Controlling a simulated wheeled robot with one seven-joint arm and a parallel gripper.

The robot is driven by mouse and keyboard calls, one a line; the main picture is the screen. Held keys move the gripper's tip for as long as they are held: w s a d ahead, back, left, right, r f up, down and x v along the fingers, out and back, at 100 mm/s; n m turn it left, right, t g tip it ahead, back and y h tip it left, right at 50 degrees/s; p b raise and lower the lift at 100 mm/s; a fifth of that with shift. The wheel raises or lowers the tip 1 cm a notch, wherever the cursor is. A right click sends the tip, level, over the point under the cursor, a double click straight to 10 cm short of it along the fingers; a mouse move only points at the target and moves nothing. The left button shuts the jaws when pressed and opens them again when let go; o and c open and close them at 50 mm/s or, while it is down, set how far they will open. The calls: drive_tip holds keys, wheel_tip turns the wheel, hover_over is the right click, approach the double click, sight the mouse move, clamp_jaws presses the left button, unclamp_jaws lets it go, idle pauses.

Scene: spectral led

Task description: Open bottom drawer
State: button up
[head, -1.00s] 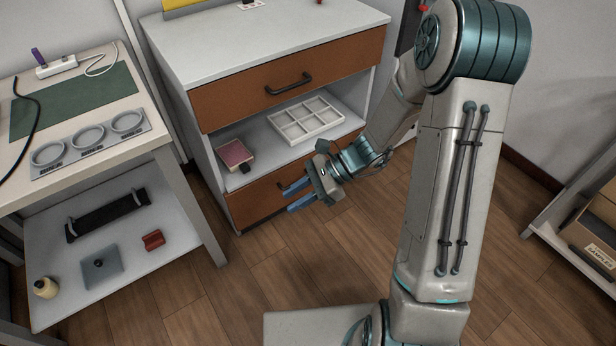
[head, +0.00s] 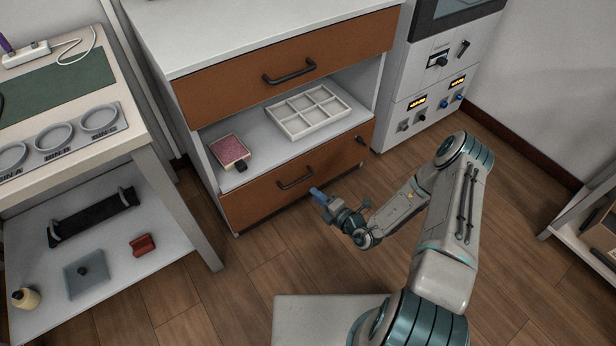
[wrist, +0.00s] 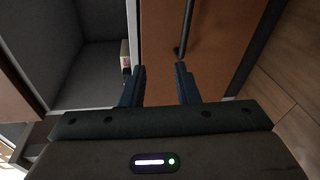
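The bottom drawer (head: 262,196) is a brown front low in the white cabinet, and it looks shut. Its dark bar handle (head: 295,179) sits near the middle of the front. In the wrist view the drawer front (wrist: 215,40) fills the upper middle, with the handle (wrist: 184,28) ahead of the fingers. My gripper (head: 319,194) is just in front of the drawer, to the right of and a little below the handle in the head view. In the wrist view my gripper (wrist: 160,85) has its two blue fingers apart, with nothing between them.
The open shelf above holds a white divided tray (head: 308,111) and a small pink-topped box (head: 230,152). The top drawer (head: 240,77) is shut. A side table (head: 145,165) stands at left and a panelled machine (head: 440,65) at right. Wooden floor lies clear in front.

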sight(301, 180)
drive_tip(key=w+a+f+m+b, duration=0.1)
drive_tip(key=w+a+f, duration=0.1)
drive_tip(key=w, duration=0.2)
drive_tip(key=w+a+f+m+h+b, duration=0.1)
drive_tip(key=w+a+f+b, duration=0.1)
drive_tip(key=w, duration=0.2)
drive_tip(key=w+a+f+b, duration=0.2)
drive_tip(key=w, duration=0.1)
drive_tip(key=shift+w+a+f+m+t+h, duration=0.1)
drive_tip(key=shift+w+f+m+t+h, duration=0.15)
drive_tip(key=shift+w+m+t+h, duration=0.15)
